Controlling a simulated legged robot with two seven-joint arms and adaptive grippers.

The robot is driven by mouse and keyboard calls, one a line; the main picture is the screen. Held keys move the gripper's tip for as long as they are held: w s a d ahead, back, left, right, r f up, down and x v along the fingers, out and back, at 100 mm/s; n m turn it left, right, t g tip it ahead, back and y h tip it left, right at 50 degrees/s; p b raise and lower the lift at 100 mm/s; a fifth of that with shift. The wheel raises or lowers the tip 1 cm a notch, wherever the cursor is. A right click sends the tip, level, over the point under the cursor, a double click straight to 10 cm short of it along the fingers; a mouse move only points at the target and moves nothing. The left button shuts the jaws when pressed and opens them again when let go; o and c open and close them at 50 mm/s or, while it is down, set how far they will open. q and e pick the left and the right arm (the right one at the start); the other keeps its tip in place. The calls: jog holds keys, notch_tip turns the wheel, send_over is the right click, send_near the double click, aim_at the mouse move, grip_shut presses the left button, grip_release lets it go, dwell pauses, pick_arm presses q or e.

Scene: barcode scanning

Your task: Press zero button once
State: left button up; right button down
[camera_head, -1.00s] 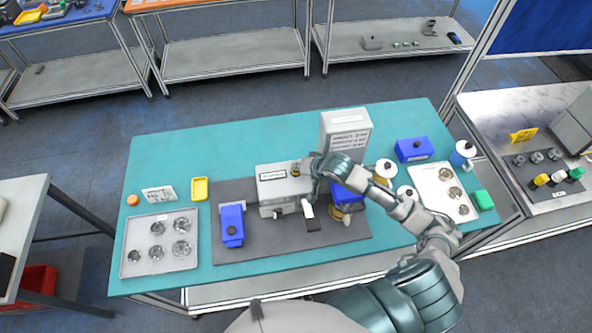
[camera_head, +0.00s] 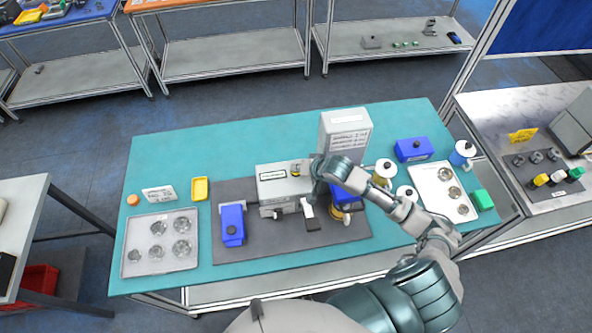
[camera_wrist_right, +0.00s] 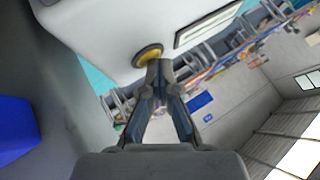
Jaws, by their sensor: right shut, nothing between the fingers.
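A light grey box (camera_head: 270,192) with a white label stands on the dark mat at the middle of the table. A round yellow-gold button (camera_head: 295,169) sits at its right end. The button also shows large in the right wrist view (camera_wrist_right: 148,55), on the pale box face next to a dark-framed label. My right gripper (camera_head: 311,164) is shut and empty, just right of the button. In the wrist view its closed fingertips (camera_wrist_right: 158,66) overlap the button's lower right edge; I cannot tell whether they touch it. My left gripper is not in view.
A tall grey box (camera_head: 346,126) stands behind my right gripper. A blue box (camera_head: 232,224) lies to the left on the dark mat (camera_head: 275,248). Trays with round dishes lie at both table ends. The table's back left is clear.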

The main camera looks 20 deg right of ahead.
jog(key=shift+r, duration=0.85)
jog(key=shift+r, duration=2.5)
